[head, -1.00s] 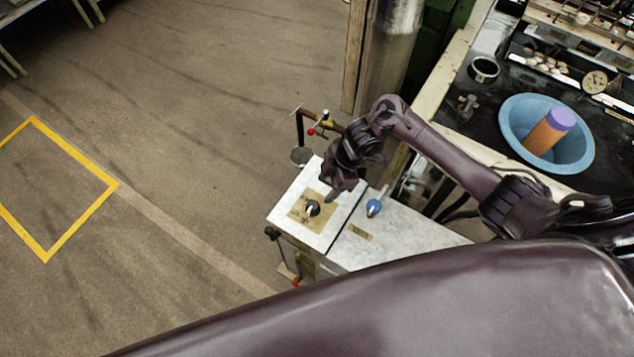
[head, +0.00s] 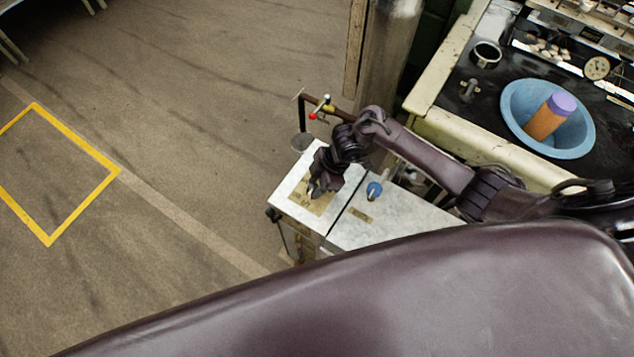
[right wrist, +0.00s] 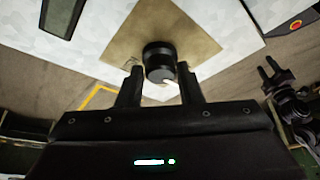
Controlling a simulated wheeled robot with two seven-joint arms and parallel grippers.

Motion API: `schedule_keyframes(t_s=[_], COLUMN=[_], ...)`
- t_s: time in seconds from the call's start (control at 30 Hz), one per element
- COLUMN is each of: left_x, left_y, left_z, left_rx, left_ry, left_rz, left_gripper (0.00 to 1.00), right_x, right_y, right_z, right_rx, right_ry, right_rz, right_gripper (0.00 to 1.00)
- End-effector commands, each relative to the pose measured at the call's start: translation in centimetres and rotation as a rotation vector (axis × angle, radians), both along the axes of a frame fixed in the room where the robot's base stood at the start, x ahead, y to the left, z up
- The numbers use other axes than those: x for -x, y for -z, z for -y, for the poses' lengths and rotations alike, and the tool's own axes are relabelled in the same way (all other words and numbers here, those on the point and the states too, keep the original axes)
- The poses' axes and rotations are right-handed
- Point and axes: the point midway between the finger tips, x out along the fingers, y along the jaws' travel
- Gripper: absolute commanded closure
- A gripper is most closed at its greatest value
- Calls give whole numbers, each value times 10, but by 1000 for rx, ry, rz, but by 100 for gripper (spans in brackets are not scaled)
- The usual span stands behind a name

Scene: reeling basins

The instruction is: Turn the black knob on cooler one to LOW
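The black knob (right wrist: 159,62) stands on a tan label plate (right wrist: 205,45) on the white top of cooler one (head: 284,196). In the right wrist view it shows between the fingertips of my right gripper (right wrist: 159,78). The gripper is open, with one finger on each side of the knob's near part; I cannot tell whether they touch it. In the head view my right gripper (head: 315,190) is low over the label plate and hides the knob. The label's lettering is too small to read. A dark two-pronged shape at the right wrist view's right edge looks like my left gripper (right wrist: 268,70).
A blue knob (head: 374,190) stands on the adjoining white top (head: 385,225), right of my gripper. A pipe with a red-tipped valve (head: 318,112) rises behind the cooler. A blue basin (head: 512,98) with an orange, purple-topped cylinder (head: 546,124) sits on the bench. Floor at left is clear.

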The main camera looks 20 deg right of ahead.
Motion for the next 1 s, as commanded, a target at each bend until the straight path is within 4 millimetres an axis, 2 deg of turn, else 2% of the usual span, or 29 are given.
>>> schedule_keyframes(t_s=[0.03,0.17,0.2,0.57,1.0], left_x=[6,12,12,3,1], left_y=[0,1,1,-12,-49], left_z=[0,-1,-2,-4,-3], left_rx=[-1,-3,-3,-5,-4], left_ry=[0,0,1,3,4], left_rz=[-8,-18,-18,-6,-2], left_gripper=[55,55,55,55,55], right_x=[0,0,0,1,5], right_y=[0,0,0,-3,-5], right_z=[0,0,0,0,-3], right_rx=[0,0,0,-1,-3], right_ry=[0,0,0,79,425], right_rz=[0,0,0,0,-1], right_gripper=[74,91,92,92,92])
